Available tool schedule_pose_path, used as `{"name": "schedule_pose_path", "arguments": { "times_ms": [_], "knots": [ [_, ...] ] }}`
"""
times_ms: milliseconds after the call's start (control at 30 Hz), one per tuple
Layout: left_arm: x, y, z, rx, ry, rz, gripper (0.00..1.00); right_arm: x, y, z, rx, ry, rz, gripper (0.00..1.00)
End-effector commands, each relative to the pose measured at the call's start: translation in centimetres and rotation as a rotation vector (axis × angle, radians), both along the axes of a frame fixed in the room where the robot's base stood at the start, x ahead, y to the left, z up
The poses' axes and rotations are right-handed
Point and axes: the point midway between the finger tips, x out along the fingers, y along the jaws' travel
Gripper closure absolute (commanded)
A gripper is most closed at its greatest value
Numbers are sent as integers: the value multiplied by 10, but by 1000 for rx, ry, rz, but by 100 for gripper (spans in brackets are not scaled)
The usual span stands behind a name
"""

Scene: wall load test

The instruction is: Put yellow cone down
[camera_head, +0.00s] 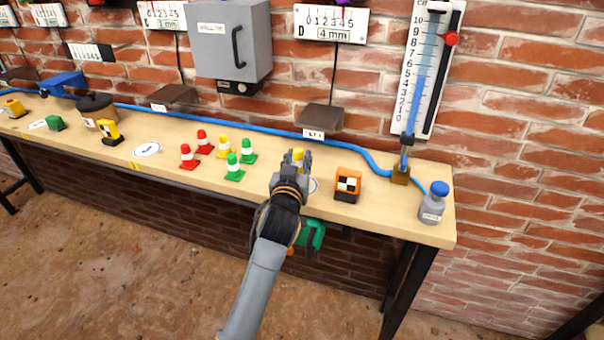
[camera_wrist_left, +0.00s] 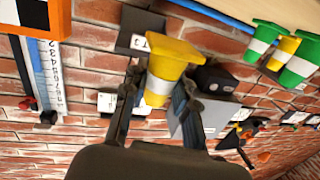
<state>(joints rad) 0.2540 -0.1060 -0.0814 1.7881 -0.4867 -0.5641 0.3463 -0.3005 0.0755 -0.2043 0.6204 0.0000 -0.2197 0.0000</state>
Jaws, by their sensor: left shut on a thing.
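My left gripper (camera_head: 292,160) is shut on a yellow cone (camera_head: 298,155) with a white band, over the right part of the wooden bench. In the left wrist view the cone (camera_wrist_left: 171,57) sits between the two fingers (camera_wrist_left: 158,98), with its wide base toward the top of the picture. The gripper hides much of the cone in the head view. I cannot tell whether its base touches the bench. A white disc mark (camera_head: 314,186) shows partly beside the gripper. My right gripper is not in view.
Red, yellow and green cones (camera_head: 233,168) stand left of the gripper. An orange box (camera_head: 347,185) stands close on its right, with a grey bottle (camera_head: 433,205) farther right. A blue hose (camera_head: 290,131) runs along the back of the bench (camera_head: 400,215). Another white disc (camera_head: 147,150) is bare.

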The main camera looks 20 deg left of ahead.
Motion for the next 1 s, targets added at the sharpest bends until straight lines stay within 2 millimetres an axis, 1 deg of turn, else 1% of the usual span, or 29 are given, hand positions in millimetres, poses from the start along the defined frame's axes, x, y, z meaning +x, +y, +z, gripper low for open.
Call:
{"name": "schedule_pose_path", "arguments": {
  "times_ms": [33,100,233,300,400,500,767,900,933,1000],
  "knots": [
    [7,-1,-7,0,-1,-1,100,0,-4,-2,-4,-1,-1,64],
    [12,-1,-14,0,-2,0,100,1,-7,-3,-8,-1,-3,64],
    [18,-1,-21,0,-3,1,100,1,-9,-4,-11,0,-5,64],
    [23,-2,-28,0,-1,0,100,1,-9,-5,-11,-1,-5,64],
    [22,-2,-44,0,2,-1,100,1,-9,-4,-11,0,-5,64],
    [22,-2,-54,-1,-1,0,100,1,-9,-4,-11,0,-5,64],
    [22,-2,-55,0,-3,0,100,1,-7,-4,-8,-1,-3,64],
    [22,-2,-60,-1,-2,0,100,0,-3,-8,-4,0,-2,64],
    [22,-2,-60,-1,-2,0,71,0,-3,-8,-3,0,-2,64],
    [22,-2,-59,0,-2,0,56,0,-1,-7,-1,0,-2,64]
  ]
}}
